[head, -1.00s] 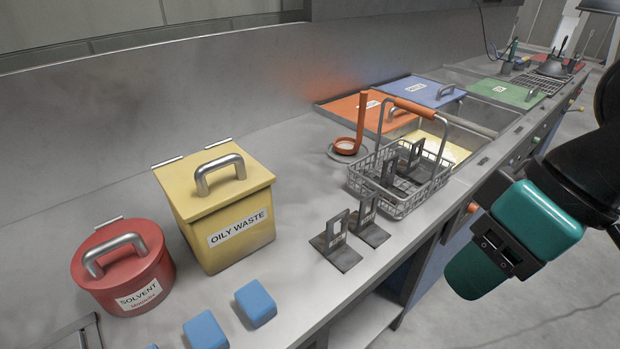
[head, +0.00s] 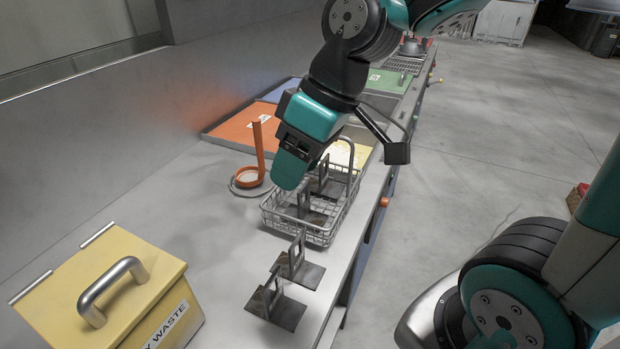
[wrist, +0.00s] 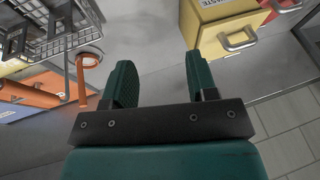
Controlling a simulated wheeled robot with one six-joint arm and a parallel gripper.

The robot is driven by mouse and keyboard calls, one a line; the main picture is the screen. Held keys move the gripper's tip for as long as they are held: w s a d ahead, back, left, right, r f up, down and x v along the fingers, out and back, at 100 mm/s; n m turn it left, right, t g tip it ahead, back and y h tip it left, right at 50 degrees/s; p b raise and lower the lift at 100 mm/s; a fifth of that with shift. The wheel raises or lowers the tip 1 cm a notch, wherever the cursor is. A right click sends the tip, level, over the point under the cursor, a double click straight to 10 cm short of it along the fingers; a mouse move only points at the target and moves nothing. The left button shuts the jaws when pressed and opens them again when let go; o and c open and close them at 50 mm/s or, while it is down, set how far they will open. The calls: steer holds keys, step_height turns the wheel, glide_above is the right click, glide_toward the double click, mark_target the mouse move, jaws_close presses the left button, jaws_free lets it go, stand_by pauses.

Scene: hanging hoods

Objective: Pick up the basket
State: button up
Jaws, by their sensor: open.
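The basket (head: 322,235) is a grey wire basket on the steel counter, holding dark metal brackets (head: 303,206). Its raised handle shows only partly in the head view, as a grey side bar (head: 350,165). My arm and gripper hide its orange grip there. My gripper (head: 289,170) hangs over the basket's far-left part in that view, and only one finger shows clearly. In the wrist view my gripper (wrist: 162,82) has its two teal fingers apart with nothing between them. The basket (wrist: 65,42) shows there at the upper left, beside the fingers rather than between them.
An orange upright with a ring (head: 250,176) stands just left of the basket. Two loose brackets (head: 276,305) stand in front of it. A yellow oily waste bin (head: 105,300) is nearer. Orange (head: 245,130) and green (head: 388,81) lids lie behind. Open floor is to the right.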

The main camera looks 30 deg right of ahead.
steer(key=w+d+r+t+h+p, duration=0.1)
steer(key=w+d+r+t+p, duration=0.2)
steer(key=w+d, duration=0.45)
steer(key=w+d+r+p, duration=0.3)
steer(key=w+d+r, duration=0.1)
steer(key=d, duration=0.7)
steer(key=p+x, duration=0.1)
steer(key=x, duration=0.6)
steer(key=p+x, duration=0.1)
steer(key=x, duration=0.3)
steer(key=shift+w+d+r+p, duration=0.1)
steer(key=shift+w+d+p, duration=0.15)
steer(key=shift+w+p, duration=0.05)
steer(key=shift+p+x, duration=1.35)
steer(key=shift+x, duration=1.75)
steer(key=shift+s+d, duration=0.1)
steer(key=shift+d, duration=0.1)
jaws_close()
